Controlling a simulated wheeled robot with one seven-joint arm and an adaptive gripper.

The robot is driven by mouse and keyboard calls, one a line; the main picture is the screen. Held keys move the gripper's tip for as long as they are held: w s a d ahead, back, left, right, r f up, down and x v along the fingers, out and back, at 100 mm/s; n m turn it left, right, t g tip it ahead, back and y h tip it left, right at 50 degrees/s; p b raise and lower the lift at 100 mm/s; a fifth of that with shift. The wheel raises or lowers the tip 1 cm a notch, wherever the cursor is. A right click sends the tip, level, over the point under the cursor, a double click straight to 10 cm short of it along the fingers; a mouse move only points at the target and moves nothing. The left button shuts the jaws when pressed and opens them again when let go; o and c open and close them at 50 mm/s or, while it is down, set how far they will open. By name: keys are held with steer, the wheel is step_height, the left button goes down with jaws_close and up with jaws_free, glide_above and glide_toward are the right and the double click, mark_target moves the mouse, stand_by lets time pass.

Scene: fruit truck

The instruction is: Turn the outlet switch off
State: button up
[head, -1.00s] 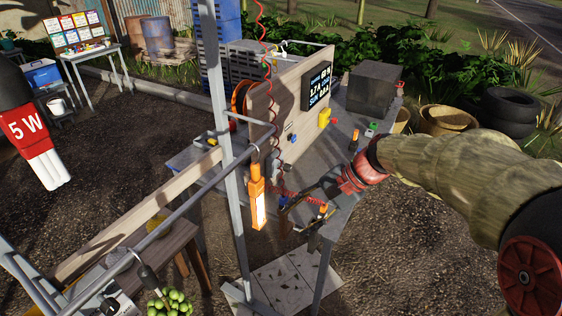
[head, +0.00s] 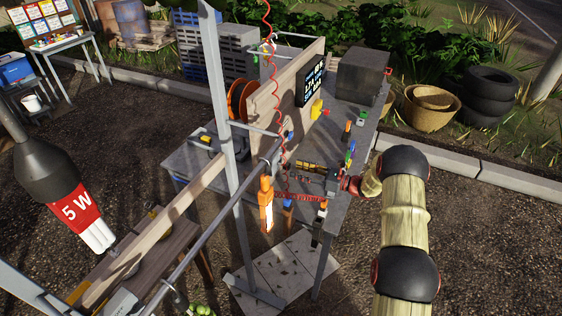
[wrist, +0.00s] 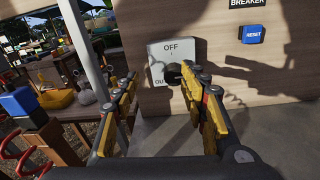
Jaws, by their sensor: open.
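In the wrist view a pale grey switch plate (wrist: 158,51) is fixed to the upright wooden board, with OFF printed at its top. Lettering at its lower edge is partly hidden by my right finger. A dark knob (wrist: 172,72) sticks out from the plate's lower right part. My gripper (wrist: 160,94) is open and empty, its two yellow fingers spread in front of the board. The right finger overlaps the knob's right side; I cannot tell if they touch. The left finger is left of the plate. In the head view my gripper (head: 311,170) is beside the board, over the grey table.
A blue RESET button (wrist: 251,34) under a BREAKER label is on the board (wrist: 225,60) to the right. A blue-topped connector (wrist: 22,106) with a red coiled cord is near at left. A grey post (wrist: 85,50) stands behind the left finger. The orange lamp (head: 267,205) hangs in front of the table.

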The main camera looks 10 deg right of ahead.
mark_target(289, 167)
steer(key=shift+w+d+f+m+t, duration=0.5)
steer(key=shift+w+d+f+m, duration=0.15)
steer(key=shift+f, duration=0.15)
steer(key=shift+w+a+f, duration=0.1)
steer(key=shift+a+f, duration=0.05)
steer(key=x, duration=0.7)
steer(key=shift+w+a, duration=0.1)
steer(key=shift+c, duration=0.2)
jaws_close()
